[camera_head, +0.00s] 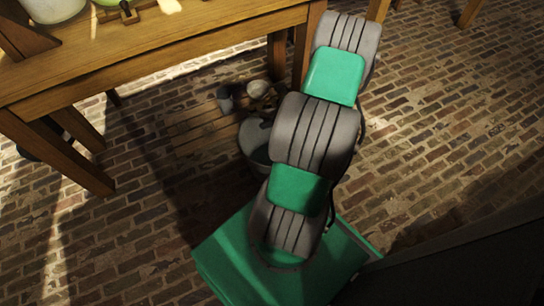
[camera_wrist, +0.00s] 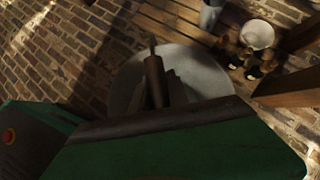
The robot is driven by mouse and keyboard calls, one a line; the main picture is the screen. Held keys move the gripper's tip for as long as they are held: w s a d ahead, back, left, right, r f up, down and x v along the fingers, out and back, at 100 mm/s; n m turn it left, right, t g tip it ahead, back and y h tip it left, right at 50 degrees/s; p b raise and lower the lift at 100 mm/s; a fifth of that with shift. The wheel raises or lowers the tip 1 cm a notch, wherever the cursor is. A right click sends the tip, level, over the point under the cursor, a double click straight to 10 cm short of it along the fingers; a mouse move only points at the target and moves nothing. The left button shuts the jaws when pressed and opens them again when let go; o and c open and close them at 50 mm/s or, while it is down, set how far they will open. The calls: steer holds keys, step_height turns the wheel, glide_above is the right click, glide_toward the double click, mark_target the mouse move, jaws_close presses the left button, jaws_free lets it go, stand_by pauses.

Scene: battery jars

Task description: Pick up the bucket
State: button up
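In the wrist view the bucket (camera_wrist: 207,72) fills the middle, seen from above. Its handle, with a brown wooden grip (camera_wrist: 154,78), lies across the bucket's outline. My gripper (camera_wrist: 158,92) is over the bucket, with its grey fingers close around or beside the wooden grip. I cannot tell whether they touch it or how far they are closed. My gripper is hidden behind my arm in the head view.
A low slatted wooden platform (camera_head: 196,130) lies under the wooden table (camera_head: 150,55). A grey cup (camera_wrist: 209,15), a white bowl (camera_wrist: 257,34) and several small dark items are on it, close to the bucket. A table leg (camera_head: 302,50) stands close behind. Brick floor is open at right.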

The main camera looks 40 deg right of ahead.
jaws_close()
stand_by(0.8)
steer(key=shift+w+d+r, duration=0.1)
steer(key=shift+w+r, duration=0.05)
steer(key=shift+r, duration=0.1)
